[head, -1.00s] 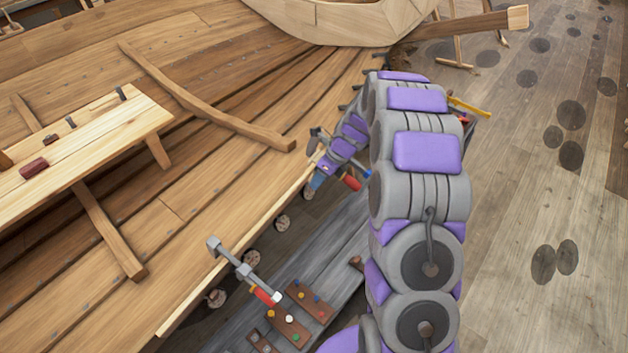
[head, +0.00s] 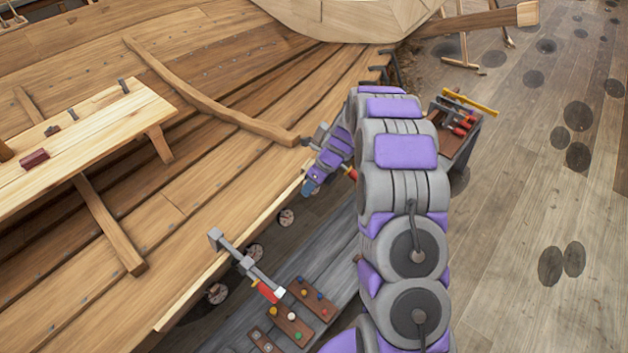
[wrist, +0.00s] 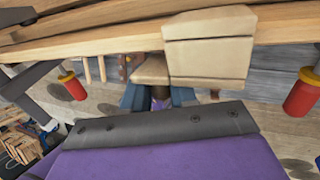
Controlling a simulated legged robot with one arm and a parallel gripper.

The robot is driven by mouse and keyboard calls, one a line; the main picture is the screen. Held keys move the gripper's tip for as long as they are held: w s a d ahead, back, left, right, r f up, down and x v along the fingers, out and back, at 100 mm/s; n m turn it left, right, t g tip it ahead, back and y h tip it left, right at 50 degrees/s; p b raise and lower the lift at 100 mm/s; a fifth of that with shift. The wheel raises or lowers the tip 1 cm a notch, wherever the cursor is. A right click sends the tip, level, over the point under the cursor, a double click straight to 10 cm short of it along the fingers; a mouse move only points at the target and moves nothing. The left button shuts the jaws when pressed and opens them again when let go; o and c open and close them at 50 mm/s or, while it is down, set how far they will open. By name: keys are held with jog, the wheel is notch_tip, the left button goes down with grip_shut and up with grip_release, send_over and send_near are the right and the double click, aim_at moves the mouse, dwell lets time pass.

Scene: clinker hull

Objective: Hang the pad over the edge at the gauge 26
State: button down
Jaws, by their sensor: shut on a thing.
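A pale beige pad (wrist: 208,52) shows in the wrist view at the wooden plank edge (wrist: 100,44). Its top lies at the edge's height and its blocky front face hangs in front of the edge. A second beige part (wrist: 150,70) beside it reaches down to my gripper (wrist: 159,97), whose blue fingers are shut on it. I cannot tell whether the pad bears on the edge. In the head view my gripper (head: 310,188) is at the hull's plank edge (head: 240,243), and the pad is hidden or too small to make out. No gauge number is legible.
Red-handled clamps (wrist: 302,92) (wrist: 70,85) stand on both sides of the pad. A nearer clamp (head: 245,262) grips the edge. A bench (head: 85,130) stands inside the hull. A tool box (head: 458,135) is behind my arm.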

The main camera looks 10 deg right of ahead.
jog(key=shift+w+a+f, duration=0.15)
jog(key=shift+w+f, duration=0.05)
jog(key=shift+f, duration=0.45)
jog(key=shift+a, duration=0.3)
jog(key=c, duration=1)
grip_release()
jog(key=shift+a+f, duration=0.1)
jog(key=shift+a, duration=0.1)
jog(key=shift+c, duration=0.2)
jog(key=shift+o, duration=1.1)
jog(key=shift+d, duration=0.35)
jog(key=shift+p, duration=0.3)
jog(key=p+v, duration=0.1)
jog(key=v, duration=1.6)
